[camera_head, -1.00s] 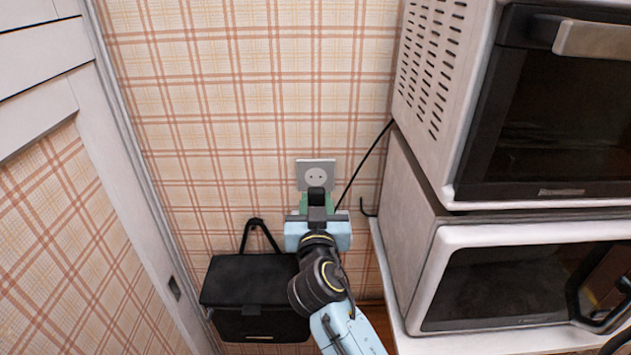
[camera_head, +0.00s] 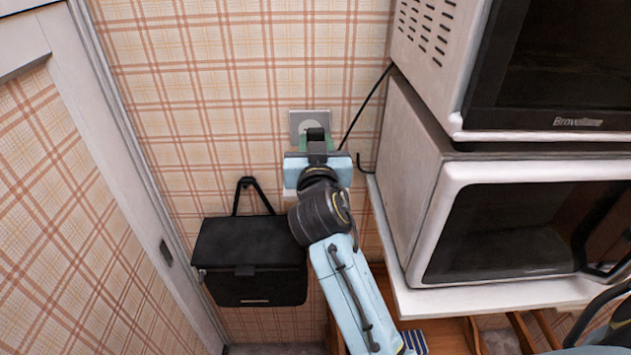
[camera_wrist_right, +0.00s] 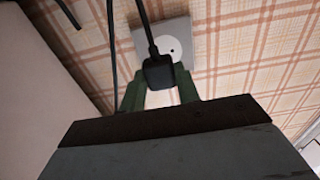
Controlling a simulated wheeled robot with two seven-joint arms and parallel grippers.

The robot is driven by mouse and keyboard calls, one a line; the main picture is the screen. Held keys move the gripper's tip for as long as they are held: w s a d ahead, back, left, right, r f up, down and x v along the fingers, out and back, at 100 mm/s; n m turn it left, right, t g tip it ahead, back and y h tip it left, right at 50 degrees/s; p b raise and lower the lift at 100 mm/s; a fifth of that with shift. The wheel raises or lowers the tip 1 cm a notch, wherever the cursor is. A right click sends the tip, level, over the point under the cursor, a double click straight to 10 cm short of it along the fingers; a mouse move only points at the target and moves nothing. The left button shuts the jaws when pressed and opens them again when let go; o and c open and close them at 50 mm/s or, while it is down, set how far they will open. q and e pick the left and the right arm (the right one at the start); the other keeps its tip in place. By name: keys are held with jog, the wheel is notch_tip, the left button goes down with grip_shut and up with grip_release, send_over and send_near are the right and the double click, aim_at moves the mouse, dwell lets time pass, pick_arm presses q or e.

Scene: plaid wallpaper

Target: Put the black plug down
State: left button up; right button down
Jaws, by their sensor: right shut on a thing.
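The black plug (camera_wrist_right: 158,73) shows in the right wrist view with its cable running up from it. My right gripper (camera_head: 317,143) is shut on the plug, with its green fingers on either side of it. The plug is in front of the grey wall socket (camera_wrist_right: 179,47); I cannot tell whether it touches the socket. My left gripper is not in view.
A black bag (camera_head: 250,250) hangs on the wall left of my right arm. Two stacked microwave ovens, an upper one (camera_head: 425,30) and a lower one (camera_head: 415,180), stand on a white shelf (camera_head: 480,298) at the right. A black cable (camera_head: 365,105) runs behind them.

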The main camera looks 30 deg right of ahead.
notch_tip(320, 180, down, 8)
jog(key=shift+r+b, duration=0.15)
jog(key=shift+b, duration=0.55)
jog(key=shift+f+b, duration=0.65)
jog(key=shift+b, duration=0.1)
jog(key=c, duration=1)
grip_release()
jog(key=shift+r, duration=0.1)
